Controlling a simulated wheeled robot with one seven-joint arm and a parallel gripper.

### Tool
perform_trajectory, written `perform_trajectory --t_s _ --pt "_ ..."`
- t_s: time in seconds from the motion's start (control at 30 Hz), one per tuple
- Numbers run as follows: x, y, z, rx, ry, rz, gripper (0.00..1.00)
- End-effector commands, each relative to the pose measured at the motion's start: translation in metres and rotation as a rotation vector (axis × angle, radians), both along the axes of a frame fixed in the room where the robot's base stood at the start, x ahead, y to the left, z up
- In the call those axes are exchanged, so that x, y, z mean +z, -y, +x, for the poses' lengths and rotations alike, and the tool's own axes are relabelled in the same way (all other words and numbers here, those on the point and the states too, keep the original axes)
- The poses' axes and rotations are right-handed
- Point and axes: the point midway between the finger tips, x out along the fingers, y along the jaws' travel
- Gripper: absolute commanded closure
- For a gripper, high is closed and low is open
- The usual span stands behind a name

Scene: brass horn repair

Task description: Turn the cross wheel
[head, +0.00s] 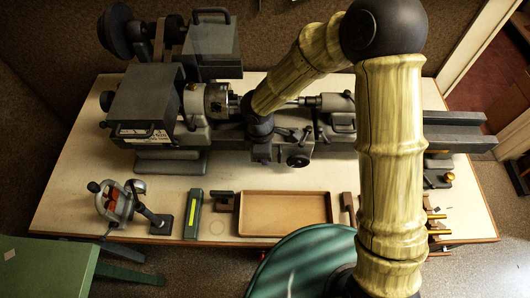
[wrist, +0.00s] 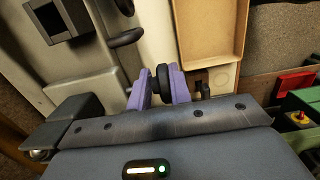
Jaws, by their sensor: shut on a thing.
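The cross wheel (wrist: 162,76) shows in the wrist view as a small dark round piece between the two purple fingers of my gripper (wrist: 159,88). The fingers are shut on it, one on each side. In the head view my dark gripper body (head: 260,142) hangs at the front of the lathe carriage, and I cannot make out the wheel or the fingertips there. The lathe (head: 222,104) lies across the bench behind the gripper.

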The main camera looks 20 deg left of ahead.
Motion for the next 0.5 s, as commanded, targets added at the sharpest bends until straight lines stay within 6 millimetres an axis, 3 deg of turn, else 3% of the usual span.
perform_trajectory --t_s 0.5 --pt "-0.0035 -0.0038 -0.0091 0.008 0.088 -0.335 1.0"
